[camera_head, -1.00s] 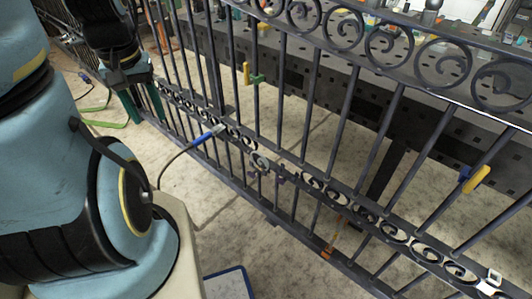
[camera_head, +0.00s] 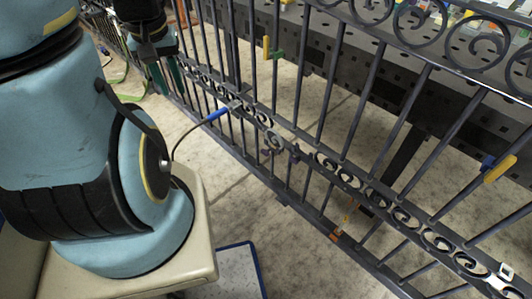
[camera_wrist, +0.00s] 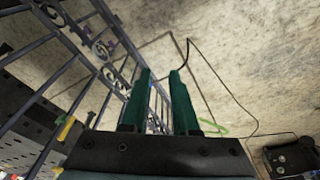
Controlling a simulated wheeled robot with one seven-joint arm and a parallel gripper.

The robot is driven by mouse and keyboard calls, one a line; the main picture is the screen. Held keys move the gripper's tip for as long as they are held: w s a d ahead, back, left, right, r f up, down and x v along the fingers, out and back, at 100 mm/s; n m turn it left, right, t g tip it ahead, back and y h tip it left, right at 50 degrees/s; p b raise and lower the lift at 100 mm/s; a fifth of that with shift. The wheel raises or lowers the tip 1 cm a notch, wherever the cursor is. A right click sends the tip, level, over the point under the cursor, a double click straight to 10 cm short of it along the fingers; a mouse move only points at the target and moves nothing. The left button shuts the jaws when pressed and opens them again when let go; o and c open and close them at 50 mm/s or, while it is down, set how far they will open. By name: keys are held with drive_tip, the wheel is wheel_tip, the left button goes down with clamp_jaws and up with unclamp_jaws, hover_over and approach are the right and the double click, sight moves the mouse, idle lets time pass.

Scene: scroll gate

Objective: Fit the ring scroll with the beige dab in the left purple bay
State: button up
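The dark gate (camera_head: 345,95) crosses the head view, with a lower band of scrolls between two rails. A pale ring-shaped scroll (camera_head: 272,140) sits in that band near the picture's middle; I cannot make out a beige dab on it. Small purple marks (camera_head: 295,152) show on the rails close by, too small to assign to a bay. In the wrist view a ring (camera_wrist: 103,49) shows in the band at the upper left. My gripper (camera_head: 168,78) has green fingers and hangs near the gate's left part. In the wrist view (camera_wrist: 162,75) the fingers stand apart with nothing between them.
A blue-handled tool (camera_head: 218,114) with a black cable touches or lies close to the gate. A dark perforated table (camera_head: 440,110) stands behind. A blue-edged panel (camera_head: 240,272) lies on the floor beside my base.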

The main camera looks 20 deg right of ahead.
drive_tip(key=w+d+f+b, duration=0.1)
drive_tip(key=d+f+b, duration=0.1)
drive_tip(key=f, duration=0.4)
drive_tip(key=w+d+f+n+t+b, duration=0.1)
drive_tip(key=w+d+f+b, duration=0.1)
drive_tip(key=f+b, duration=0.3)
drive_tip(key=w+d+f+n+h+b, duration=0.1)
drive_tip(key=d+f+b, duration=0.2)
drive_tip(key=f, duration=0.5)
drive_tip(key=shift+w+d+t, duration=0.3)
drive_tip(key=shift+d+t, duration=0.1)
drive_tip(key=shift+d, duration=0.05)
clamp_jaws()
drive_tip(key=d+f+n+t+b, duration=0.1)
drive_tip(key=d+f+b, duration=0.2)
drive_tip(key=f+b, duration=0.3)
drive_tip(key=w+d+f+n+t+h+b, duration=0.1)
drive_tip(key=d+f+b, duration=0.2)
drive_tip(key=f+b, duration=0.4)
drive_tip(key=w+d+f+n+t+b, duration=0.1)
drive_tip(key=d+f+b, duration=0.2)
drive_tip(key=f+b, duration=0.4)
drive_tip(key=shift+w+f, duration=0.15)
drive_tip(key=shift+f, duration=0.6)
drive_tip(key=shift+d+f+b, duration=0.15)
drive_tip(key=shift+b, duration=0.7)
drive_tip(key=w+d+f+b, duration=0.2)
drive_tip(key=w+d+f, duration=0.3)
drive_tip(key=w, duration=0.1)
drive_tip(key=shift+f, duration=0.25)
